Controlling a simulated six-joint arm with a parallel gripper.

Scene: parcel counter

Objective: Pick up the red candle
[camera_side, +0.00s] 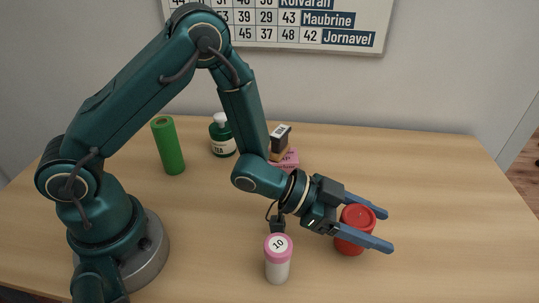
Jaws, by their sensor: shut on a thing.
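The red candle (352,243) is a short red cylinder at the right front of the counter. My gripper (382,230) reaches in from the left, low over the counter, with one blue finger on the far side of the candle and one on the near side. It is shut on the candle. The near finger hides part of the candle's side. I cannot tell whether the candle's base touches the counter.
A white jar with a pink lid (278,262) stands left of the candle, near the front. Behind are a green cylinder (169,147), a green pump bottle (222,137), a small dark-and-white box (280,138) and a pink item (290,159). The counter's right side (440,180) is clear.

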